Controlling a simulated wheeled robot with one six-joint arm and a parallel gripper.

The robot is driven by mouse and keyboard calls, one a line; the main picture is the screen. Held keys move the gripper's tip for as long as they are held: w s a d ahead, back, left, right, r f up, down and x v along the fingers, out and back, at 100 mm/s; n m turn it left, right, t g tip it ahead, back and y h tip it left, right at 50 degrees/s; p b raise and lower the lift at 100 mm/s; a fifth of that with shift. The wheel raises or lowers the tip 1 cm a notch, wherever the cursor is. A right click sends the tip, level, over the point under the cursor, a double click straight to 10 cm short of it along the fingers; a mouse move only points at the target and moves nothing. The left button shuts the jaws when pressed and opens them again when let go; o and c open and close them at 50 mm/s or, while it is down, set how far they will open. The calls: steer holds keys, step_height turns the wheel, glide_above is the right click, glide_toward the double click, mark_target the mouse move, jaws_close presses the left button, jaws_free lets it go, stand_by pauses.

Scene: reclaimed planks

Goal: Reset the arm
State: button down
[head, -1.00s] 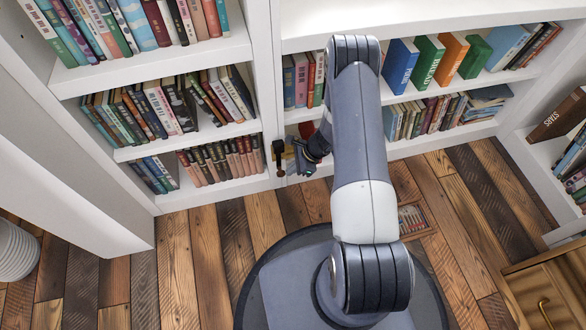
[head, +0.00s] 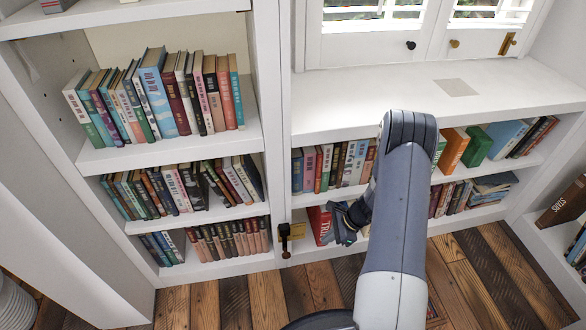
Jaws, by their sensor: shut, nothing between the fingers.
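My arm rises from the bottom of the head view and bends at a high elbow in front of the right-hand shelves. My gripper (head: 340,225) hangs beyond the forearm, low in front of the bottom shelf opening. It is shut and holds nothing. A red book (head: 319,224) stands on the bottom shelf just left of it. The forearm hides part of the gripper and some of the books behind.
White bookshelves full of books (head: 190,95) stand at the left. A white shelf top (head: 390,92) runs under the shuttered window. A dark latch (head: 285,240) sits on the middle post. Plank floor (head: 265,300) is clear in front.

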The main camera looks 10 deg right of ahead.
steer(key=shift+f, duration=0.1)
steer(key=w+a+f+b, duration=0.1)
steer(key=a+f+b, duration=0.2)
steer(key=a+f, duration=0.5)
steer(key=shift+w+a+f+b, duration=0.25)
steer(key=shift+w+a+b, duration=0.1)
steer(key=shift+a, duration=0.4)
steer(key=shift+s, duration=0.15)
